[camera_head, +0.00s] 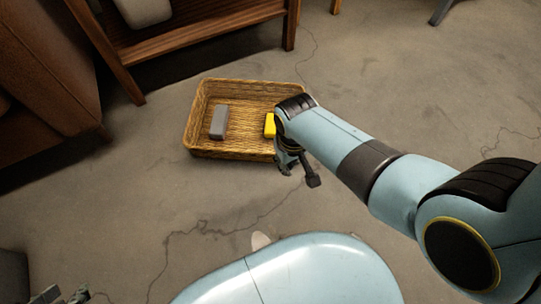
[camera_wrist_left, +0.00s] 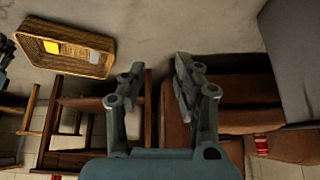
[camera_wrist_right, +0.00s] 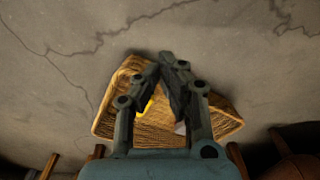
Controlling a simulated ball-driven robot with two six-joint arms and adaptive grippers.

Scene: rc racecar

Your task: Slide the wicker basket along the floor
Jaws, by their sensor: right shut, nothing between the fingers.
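The wicker basket (camera_head: 232,154) sits upright on the floor in the head view, left of centre. A grey block (camera_head: 218,122) and a yellow block (camera_head: 269,125) are in it. My right gripper (camera_head: 297,168) is by the basket's near right corner, partly hiding it. Its fingers (camera_wrist_right: 162,62) are shut and empty in the right wrist view, with the basket (camera_wrist_right: 104,118) behind them. I cannot tell whether they touch it. My left gripper (camera_wrist_left: 158,70) is open and empty; the left wrist view also shows the basket (camera_wrist_left: 92,68), apart from it, at upper left.
A wooden furniture frame (camera_head: 190,38) stands behind the basket. A brown leather seat (camera_head: 45,85) is at the left. A red can (camera_wrist_left: 261,145) shows in the left wrist view.

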